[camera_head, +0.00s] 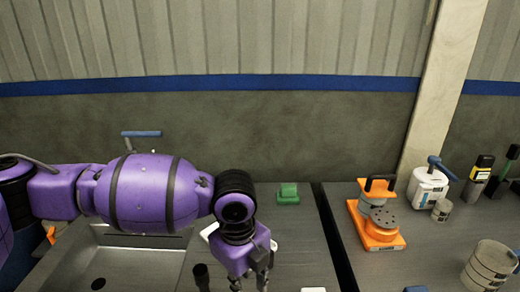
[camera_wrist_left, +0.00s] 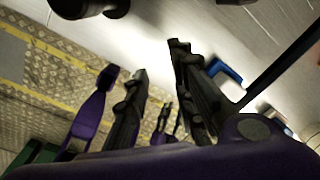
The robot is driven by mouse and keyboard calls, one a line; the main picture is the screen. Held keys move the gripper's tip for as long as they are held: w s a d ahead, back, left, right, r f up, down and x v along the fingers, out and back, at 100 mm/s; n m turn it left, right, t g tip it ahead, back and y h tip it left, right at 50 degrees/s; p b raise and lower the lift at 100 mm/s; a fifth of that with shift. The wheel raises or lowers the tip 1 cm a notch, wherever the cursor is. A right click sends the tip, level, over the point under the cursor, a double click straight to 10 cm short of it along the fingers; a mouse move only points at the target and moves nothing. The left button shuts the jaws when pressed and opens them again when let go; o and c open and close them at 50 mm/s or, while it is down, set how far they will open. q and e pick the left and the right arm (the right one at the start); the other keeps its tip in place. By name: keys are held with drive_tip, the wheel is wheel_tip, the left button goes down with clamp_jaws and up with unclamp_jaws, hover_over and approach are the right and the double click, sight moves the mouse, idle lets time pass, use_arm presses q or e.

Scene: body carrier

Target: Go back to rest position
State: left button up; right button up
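My left arm, purple with black bands, reaches in from the left in the head view. It ends in my left gripper (camera_head: 250,282), which points down over the dark worktop near the bottom edge. In the left wrist view the two black fingers of my left gripper (camera_wrist_left: 160,58) stand apart with nothing between them. The fingers are open and empty. The fingertips are cut off or hard to see in the head view.
A sink (camera_head: 135,262) lies below my left arm. A green block (camera_head: 288,194) sits on the worktop at the back. Across a gap on the right stand an orange device (camera_head: 377,235), a white bottle (camera_head: 427,187), and round metal-coloured containers (camera_head: 489,265).

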use_arm(q)
drive_tip(key=shift+n+g+h, duration=0.4)
drive_tip(key=shift+n+h, duration=0.1)
drive_tip(key=shift+h, duration=0.4)
drive_tip(key=s+d+f, duration=0.1)
drive_tip(key=f, duration=0.1)
drive_tip(key=s+d+f, duration=0.3)
drive_tip(key=s+f, duration=0.1)
drive_tip(key=shift+s+d+f, duration=0.15)
drive_tip(key=shift+d+f, duration=0.15)
drive_tip(key=s+d+f+n+h, duration=0.3)
drive_tip(key=s+d+n, duration=0.1)
drive_tip(key=s+n, duration=0.15)
drive_tip(key=s+a+f+n+y, duration=0.2)
drive_tip(key=s+a+f+n, duration=0.1)
drive_tip(key=s+a+n, duration=0.55)
drive_tip(key=s+a+f+n+t+y, duration=0.15)
drive_tip(key=s+a+f+n, duration=0.3)
drive_tip(key=a, duration=0.65)
drive_tip(key=s+a+f+n+y, duration=0.2)
drive_tip(key=s+a+n+y, duration=0.1)
drive_tip(key=s+a+n, duration=0.5)
drive_tip(key=w+d+f+m+t+h, duration=0.1)
drive_tip(key=w+d+f+t, duration=0.1)
drive_tip(key=w+f+t, duration=0.5)
drive_tip(key=shift+p+x, duration=0.45)
drive_tip(key=shift+x, duration=1.75)
use_arm(e)
drive_tip(key=shift+r, duration=0.25)
